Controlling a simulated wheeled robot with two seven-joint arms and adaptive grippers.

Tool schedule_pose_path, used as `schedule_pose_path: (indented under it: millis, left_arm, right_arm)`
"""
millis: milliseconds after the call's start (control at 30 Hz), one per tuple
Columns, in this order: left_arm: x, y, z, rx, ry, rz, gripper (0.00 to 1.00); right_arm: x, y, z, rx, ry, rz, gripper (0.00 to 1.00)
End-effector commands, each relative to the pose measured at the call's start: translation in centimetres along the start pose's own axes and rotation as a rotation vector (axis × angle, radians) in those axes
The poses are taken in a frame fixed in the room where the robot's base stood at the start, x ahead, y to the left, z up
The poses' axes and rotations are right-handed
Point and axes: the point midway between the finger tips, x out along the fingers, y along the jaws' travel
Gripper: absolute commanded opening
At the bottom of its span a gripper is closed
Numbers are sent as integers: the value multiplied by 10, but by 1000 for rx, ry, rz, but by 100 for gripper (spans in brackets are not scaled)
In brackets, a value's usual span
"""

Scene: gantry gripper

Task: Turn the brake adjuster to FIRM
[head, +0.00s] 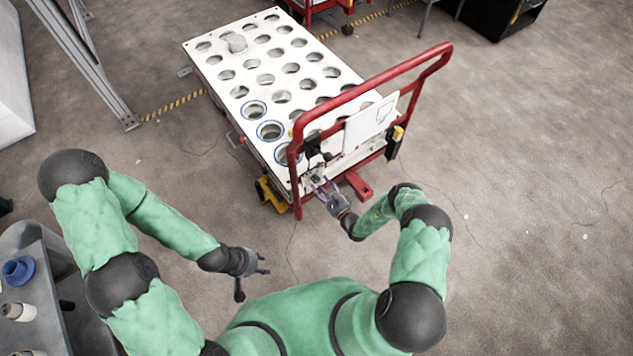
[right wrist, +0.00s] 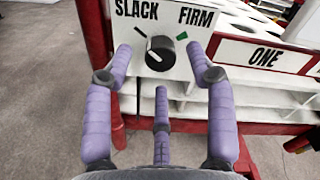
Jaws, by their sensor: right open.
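The brake adjuster is a black round knob (right wrist: 160,53) on a white panel, centred in the right wrist view. My left gripper (head: 261,264) hangs away from the cart, too small to read.
A white-topped cart (head: 232,75) with rows of round holes has a red push handle (head: 375,82) around the panel. A panel labelled ONE (right wrist: 265,55) is right of the knob. A grey table (head: 50,305) with cups is at lower left. Floor on the right is clear.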

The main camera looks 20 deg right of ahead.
Motion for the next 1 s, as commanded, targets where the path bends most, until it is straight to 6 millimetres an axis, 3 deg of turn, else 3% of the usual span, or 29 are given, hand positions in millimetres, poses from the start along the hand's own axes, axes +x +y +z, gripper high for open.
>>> schedule_pose_path:
  millis: [100,300,633,667,833,1000]
  left_arm:
    - [6,-2,0,0,0,0,40]
    - [9,-3,0,0,-1,0,40]
    - [9,-3,0,0,-1,0,40]
    - [9,-3,0,0,-1,0,40]
    - [9,-3,0,0,-1,0,40]
    - [10,-3,0,0,-1,0,40]
  right_arm:
    - [18,2,0,1,-3,1,56]
    - [34,1,0,1,0,1,56]
    - [36,0,0,2,0,1,56]
    - [36,0,0,2,0,1,51]
    - [36,0,1,2,0,0,3]
    - [36,0,1,3,-1,1,1]
